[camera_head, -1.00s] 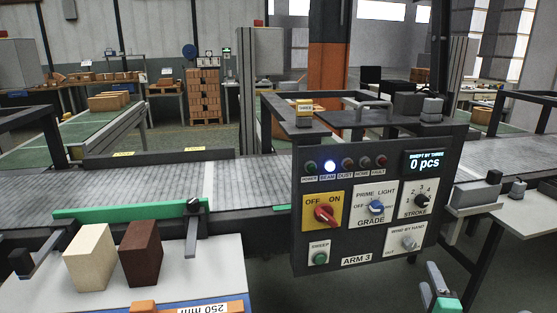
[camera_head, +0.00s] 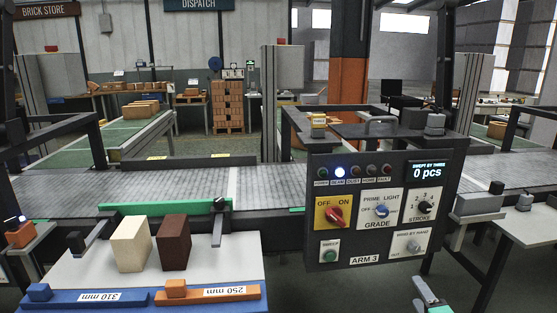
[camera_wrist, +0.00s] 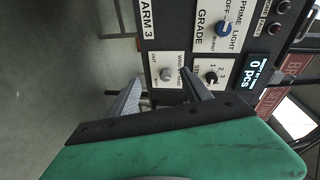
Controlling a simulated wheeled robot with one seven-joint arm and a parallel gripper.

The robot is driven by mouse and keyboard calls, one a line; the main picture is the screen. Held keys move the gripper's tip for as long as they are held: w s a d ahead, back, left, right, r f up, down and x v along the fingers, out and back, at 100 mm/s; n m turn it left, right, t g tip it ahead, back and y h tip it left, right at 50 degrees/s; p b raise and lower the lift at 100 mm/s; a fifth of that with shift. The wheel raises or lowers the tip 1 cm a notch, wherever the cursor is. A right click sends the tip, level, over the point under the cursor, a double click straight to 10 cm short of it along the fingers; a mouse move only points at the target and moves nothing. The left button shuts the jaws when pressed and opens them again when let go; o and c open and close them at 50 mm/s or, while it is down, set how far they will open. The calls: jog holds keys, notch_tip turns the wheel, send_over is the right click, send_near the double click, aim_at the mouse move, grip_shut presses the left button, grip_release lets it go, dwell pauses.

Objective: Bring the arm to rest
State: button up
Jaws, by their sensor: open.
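A dark control panel (camera_head: 385,203) labelled ARM 3 stands right of centre. It has a red OFF/ON knob (camera_head: 336,216), a blue GRADE knob (camera_head: 381,211), a STROKE knob (camera_head: 425,207), a WIND BY HAND knob (camera_head: 413,246) and a green SWEEP button (camera_head: 329,255). The BEAM lamp (camera_head: 340,172) glows; the display (camera_head: 427,171) reads 0 pcs. My gripper (camera_head: 425,288) is low at the right, below the panel. In the wrist view my gripper (camera_wrist: 160,80) is open, with nothing seen between its fingers, in front of the panel. A green bar (camera_head: 165,208) lies along the conveyor's near side.
A grey conveyor (camera_head: 270,185) runs across behind the panel. A cream brick (camera_head: 130,243) and a dark brown brick (camera_head: 173,243) stand on a pale table (camera_head: 225,265) at left, behind blue (camera_head: 70,299) and orange (camera_head: 190,293) length gauges. Grey floor shows below the panel.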

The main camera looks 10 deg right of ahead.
jog(key=a+r+n+g+y+p, duration=0.35)
jog(key=a+n+p, duration=0.2)
jog(key=a, duration=0.45)
jog(key=a+r+n+g+y+p, duration=0.2)
jog(key=a+r+n+g+p, duration=0.15)
jog(key=a+n, duration=0.4)
jog(key=s+a+r+n+g+h+p, duration=0.1)
jog(key=s+a+r+n+g+p, duration=0.1)
jog(key=s, duration=0.5)
jog(key=s+a+r+n+g+h+p, duration=0.2)
jog(key=s+a+r+g+p, duration=0.2)
jog(key=r, duration=0.5)
jog(key=s+a+p, duration=0.2)
jog(key=s+p, duration=0.1)
jog(key=shift+a+n, duration=0.35)
jog(key=shift+n, duration=0.05)
jog(key=shift+r, duration=0.1)
